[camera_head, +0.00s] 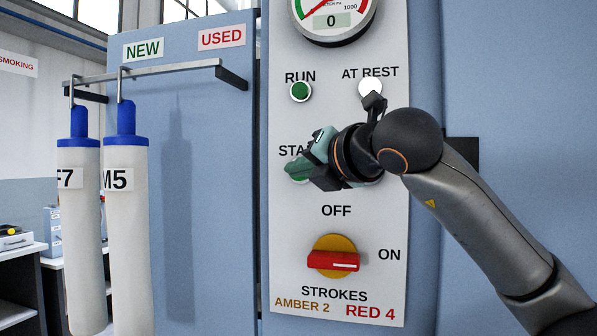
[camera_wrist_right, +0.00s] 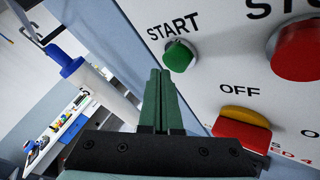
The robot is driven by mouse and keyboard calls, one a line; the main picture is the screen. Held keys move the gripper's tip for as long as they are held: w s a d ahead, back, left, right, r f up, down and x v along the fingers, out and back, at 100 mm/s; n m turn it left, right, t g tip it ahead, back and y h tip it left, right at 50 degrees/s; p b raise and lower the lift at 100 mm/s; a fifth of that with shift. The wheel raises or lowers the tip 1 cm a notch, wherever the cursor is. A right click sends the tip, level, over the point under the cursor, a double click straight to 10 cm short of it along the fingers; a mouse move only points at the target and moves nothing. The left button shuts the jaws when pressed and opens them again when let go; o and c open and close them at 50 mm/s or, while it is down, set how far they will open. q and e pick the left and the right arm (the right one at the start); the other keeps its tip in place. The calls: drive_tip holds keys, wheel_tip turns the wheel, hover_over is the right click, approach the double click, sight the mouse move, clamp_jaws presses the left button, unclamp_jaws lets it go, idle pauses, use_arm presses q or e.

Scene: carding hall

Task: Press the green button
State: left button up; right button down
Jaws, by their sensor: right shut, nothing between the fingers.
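The green button (camera_wrist_right: 179,55) sits under the START label on the white panel, in the right wrist view. In the head view the green button (camera_head: 297,169) is partly covered by my right gripper (camera_head: 314,157). The gripper is shut and empty. In the right wrist view its closed fingertips (camera_wrist_right: 160,73) point at the panel, just below and left of the button. I cannot tell whether they touch it. My left gripper is not in view.
A large red button (camera_wrist_right: 300,50) is right of the green one. Below is a red switch handle (camera_head: 333,261) on a yellow disc. A green RUN lamp (camera_head: 300,91) and white AT REST lamp (camera_head: 369,87) are above. Two white tubes (camera_head: 126,230) hang left.

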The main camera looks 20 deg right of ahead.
drive_tip(key=shift+w+d, duration=0.2)
drive_tip(key=shift+w, duration=0.1)
drive_tip(key=shift+w+d, duration=0.3)
drive_tip(key=shift+w, duration=0.15)
idle(0.9)
drive_tip(key=shift+s, duration=0.1)
drive_tip(key=shift+s+a+b, duration=0.55)
drive_tip(key=shift+s+b, duration=0.05)
drive_tip(key=shift+s, duration=0.1)
drive_tip(key=s+a, duration=0.1)
drive_tip(key=s+a+b, duration=0.1)
drive_tip(key=s+b, duration=0.1)
drive_tip(key=s, duration=0.1)
drive_tip(key=shift+s+a, duration=0.1)
drive_tip(key=shift+a, duration=0.3)
idle(0.7)
